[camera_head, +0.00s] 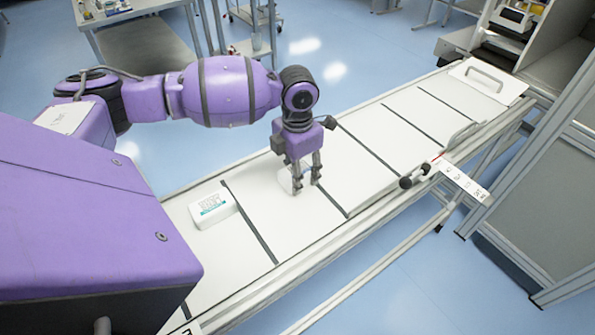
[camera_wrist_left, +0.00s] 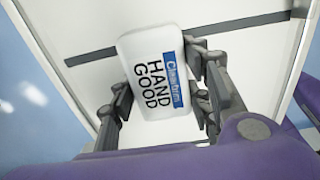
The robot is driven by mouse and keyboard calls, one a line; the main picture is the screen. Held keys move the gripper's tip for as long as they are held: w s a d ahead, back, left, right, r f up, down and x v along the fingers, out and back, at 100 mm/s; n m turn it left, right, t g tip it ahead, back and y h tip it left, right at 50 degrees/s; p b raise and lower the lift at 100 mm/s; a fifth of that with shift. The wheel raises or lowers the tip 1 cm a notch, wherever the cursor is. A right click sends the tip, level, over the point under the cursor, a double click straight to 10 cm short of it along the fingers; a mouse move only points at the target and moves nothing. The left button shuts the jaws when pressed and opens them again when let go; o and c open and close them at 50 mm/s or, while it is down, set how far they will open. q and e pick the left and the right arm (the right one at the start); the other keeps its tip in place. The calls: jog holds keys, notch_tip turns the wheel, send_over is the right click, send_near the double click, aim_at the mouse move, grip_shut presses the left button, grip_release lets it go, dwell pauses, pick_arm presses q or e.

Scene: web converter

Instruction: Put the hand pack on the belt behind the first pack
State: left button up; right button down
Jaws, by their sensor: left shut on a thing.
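My left gripper (camera_head: 307,188) is shut on the hand pack (camera_head: 286,181), low over the middle of the belt (camera_head: 330,235). In the left wrist view the hand pack (camera_wrist_left: 158,75) is white with a blue strip and the words HAND GOOD, and sits between the two fingers. In the head view the fingers hide part of it, and I cannot tell whether it touches the belt. The first pack (camera_head: 212,206), white with green print, lies on the belt to the left, apart from the gripper. One dark cross bar lies between the two packs. My right gripper is not in view.
Dark cross bars (camera_head: 250,222) divide the white belt into sections. A white plate with a handle (camera_head: 489,79) is at the far right end. Black knobs (camera_head: 415,177) stick out at the near rail. A metal table (camera_head: 150,48) stands behind at the left.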

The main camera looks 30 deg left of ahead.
pick_arm(q)
jog(key=o, duration=1.3)
jog(key=shift+f, duration=0.15)
jog(key=shift+c, duration=0.2)
notch_tip(320, 180, up, 12)
jog(key=shift+r, duration=0.2)
